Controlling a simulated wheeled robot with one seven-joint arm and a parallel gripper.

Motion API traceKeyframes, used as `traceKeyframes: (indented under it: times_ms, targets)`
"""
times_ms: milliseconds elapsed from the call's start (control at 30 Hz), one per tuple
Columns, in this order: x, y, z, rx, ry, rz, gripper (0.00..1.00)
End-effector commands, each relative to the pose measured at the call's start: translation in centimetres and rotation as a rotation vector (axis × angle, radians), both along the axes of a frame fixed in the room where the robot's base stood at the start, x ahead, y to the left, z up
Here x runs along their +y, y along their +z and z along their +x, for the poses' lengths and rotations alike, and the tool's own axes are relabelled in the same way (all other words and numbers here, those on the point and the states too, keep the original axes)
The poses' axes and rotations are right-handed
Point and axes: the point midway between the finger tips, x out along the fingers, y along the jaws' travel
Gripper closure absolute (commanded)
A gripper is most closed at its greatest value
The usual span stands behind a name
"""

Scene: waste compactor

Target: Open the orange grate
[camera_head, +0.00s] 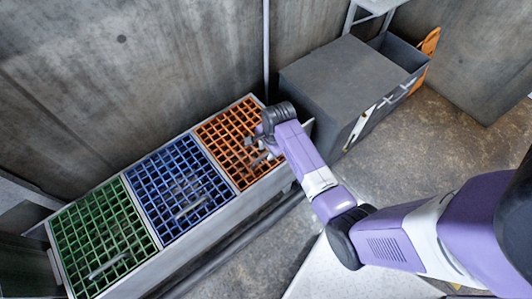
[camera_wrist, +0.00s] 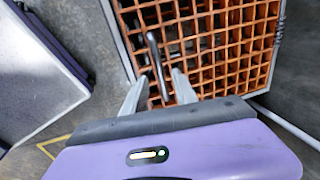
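The orange grate (camera_head: 225,135) lies flat in its frame, at the right end of a row of three grates. In the wrist view the orange grate (camera_wrist: 225,45) fills the upper middle. Its grey bar handle (camera_wrist: 155,58) runs lengthwise in front of my gripper. My gripper (camera_wrist: 158,84) is open, with its two fingers apart. The near end of the handle shows between the fingers, with a gap on each side. In the head view my gripper (camera_head: 258,150) is over the right part of the orange grate, and my wrist hides some of it.
A blue grate (camera_head: 175,180) and a green grate (camera_head: 95,235) lie to the left in the same grey bin (camera_head: 215,225). A large grey box (camera_head: 335,80) stands close on the right. A concrete wall (camera_head: 150,60) and a vertical pole (camera_head: 266,50) are behind.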

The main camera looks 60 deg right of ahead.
Motion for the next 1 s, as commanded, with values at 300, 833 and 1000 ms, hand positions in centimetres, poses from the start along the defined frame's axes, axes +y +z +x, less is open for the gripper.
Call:
traceKeyframes:
  times_ms: [300,833,1000]
  targets:
    - [-0.1,-2.6,0.5,-0.001,0.001,0.0,0.66]
    - [-0.2,-2.6,0.5,-0.001,0.001,-0.001,1.0]
    - [-0.1,-2.6,0.5,-0.001,0.001,-0.001,1.0]
